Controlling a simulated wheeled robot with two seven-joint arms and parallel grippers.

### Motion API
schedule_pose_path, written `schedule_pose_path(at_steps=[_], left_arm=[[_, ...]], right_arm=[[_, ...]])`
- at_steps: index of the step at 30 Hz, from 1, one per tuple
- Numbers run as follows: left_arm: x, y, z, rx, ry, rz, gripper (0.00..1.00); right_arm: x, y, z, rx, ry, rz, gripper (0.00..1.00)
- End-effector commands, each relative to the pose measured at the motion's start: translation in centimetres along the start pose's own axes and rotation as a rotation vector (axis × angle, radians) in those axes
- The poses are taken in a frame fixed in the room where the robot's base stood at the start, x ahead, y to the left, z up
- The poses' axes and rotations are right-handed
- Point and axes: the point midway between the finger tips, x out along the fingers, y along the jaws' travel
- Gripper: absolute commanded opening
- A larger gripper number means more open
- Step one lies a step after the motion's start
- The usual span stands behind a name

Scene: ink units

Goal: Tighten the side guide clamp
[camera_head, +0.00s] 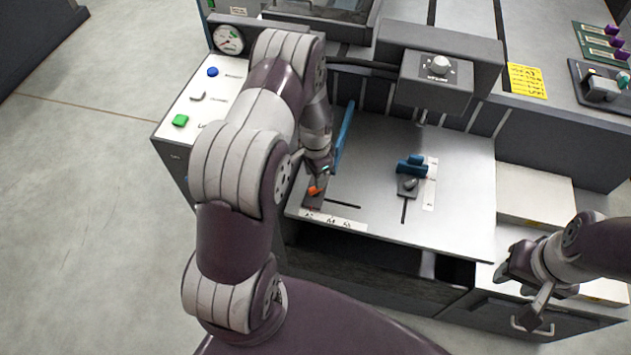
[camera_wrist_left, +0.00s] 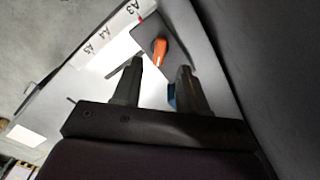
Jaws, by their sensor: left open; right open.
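The side guide clamp has an orange lever (camera_head: 313,191) on a dark block at the left front of the grey metal plate (camera_head: 375,210). A tall blue guide (camera_head: 345,138) stands just behind it. My left gripper (camera_head: 319,172) is open and close to the orange lever, pointing down at it. In the left wrist view the orange lever (camera_wrist_left: 159,50) lies just beyond the gap between the two open fingertips (camera_wrist_left: 158,76), apart from both. A sliver of blue shows beside one finger. My right gripper (camera_head: 522,292) is open and empty at the right, away from the clamp.
A second slider with a blue block (camera_head: 411,166) and grey knob sits further right on the plate. A size label strip (camera_head: 334,221) runs along the front edge. A grey overhanging unit (camera_head: 436,78) with a knob is behind. A button panel (camera_head: 205,95) stands left.

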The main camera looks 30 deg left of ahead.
Motion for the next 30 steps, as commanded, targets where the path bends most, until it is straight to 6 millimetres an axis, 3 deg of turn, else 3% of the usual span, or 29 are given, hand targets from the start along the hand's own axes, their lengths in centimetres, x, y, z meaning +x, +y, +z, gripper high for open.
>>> schedule_pose_path(at_steps=[6, 11, 30], left_arm=[[-5.0, 0.0, 0.0, 0.0, 0.002, -0.002, 0.43], [-6.9, 0.0, 0.0, 0.0, 0.001, -0.001, 0.43], [-7.3, -0.1, 0.0, -0.062, 0.002, -0.002, 0.43]], right_arm=[[0.0, 0.0, 0.0, 0.0, 0.0, 0.0, 0.43], [0.0, 0.0, 0.0, 0.0, 0.0, 0.0, 0.43], [0.0, 0.0, 0.0, 0.0, 0.0, 0.0, 0.43]])
